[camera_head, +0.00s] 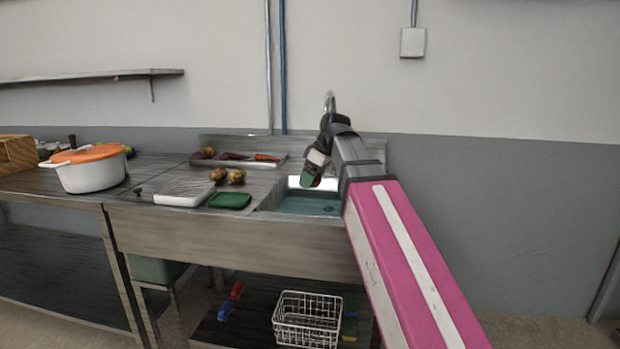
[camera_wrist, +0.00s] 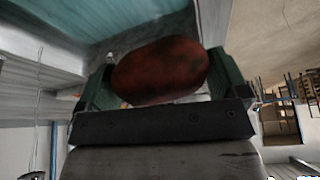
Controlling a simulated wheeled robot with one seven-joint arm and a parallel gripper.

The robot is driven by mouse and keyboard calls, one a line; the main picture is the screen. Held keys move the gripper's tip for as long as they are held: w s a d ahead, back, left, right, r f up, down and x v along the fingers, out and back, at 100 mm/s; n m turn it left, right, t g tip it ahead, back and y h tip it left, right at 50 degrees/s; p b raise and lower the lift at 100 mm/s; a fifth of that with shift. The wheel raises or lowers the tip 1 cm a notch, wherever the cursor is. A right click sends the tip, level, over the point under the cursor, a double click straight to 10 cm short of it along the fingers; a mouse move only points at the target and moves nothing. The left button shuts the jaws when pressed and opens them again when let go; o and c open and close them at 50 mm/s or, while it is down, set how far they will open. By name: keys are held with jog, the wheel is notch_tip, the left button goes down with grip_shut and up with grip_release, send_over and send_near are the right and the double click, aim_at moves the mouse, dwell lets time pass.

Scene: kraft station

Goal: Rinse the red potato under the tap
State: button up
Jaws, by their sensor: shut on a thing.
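The red potato (camera_wrist: 160,70) is a dark red oval in the wrist view, held between the two green fingers of my gripper (camera_wrist: 160,84). In the head view my gripper (camera_head: 312,180) is over the left part of the sink basin (camera_head: 308,203), pointing down. The potato cannot be made out in the head view. The tap (camera_head: 329,102) rises behind the sink; my arm and wrist hide its lower part and spout. I cannot tell whether water runs or touches the potato.
Left of the sink are a green sponge-like block (camera_head: 230,200), two brownish potatoes (camera_head: 236,176), a white ribbed board (camera_head: 185,193) and a metal tray (camera_head: 240,162) of vegetables. A white pot (camera_head: 92,176) with an orange lid stands farther left. A wire basket (camera_head: 307,320) sits below.

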jog(key=w+d+f, duration=0.2)
jog(key=w+d, duration=0.2)
jog(key=w, duration=0.7)
jog(key=shift+d+f, duration=0.15)
jog(key=shift+f, duration=0.05)
dwell(0.4)
jog(key=shift+d, duration=0.25)
dwell(0.4)
jog(key=shift+s+d, duration=0.15)
jog(key=shift+d, duration=0.2)
jog(key=shift+a, duration=0.1)
jog(key=shift+w+a, duration=0.25)
jog(key=shift+a, duration=0.25)
jog(key=shift+s+d, duration=0.1)
jog(key=shift+d, duration=0.05)
jog(key=shift+s+d, duration=0.15)
jog(key=shift+d, duration=0.3)
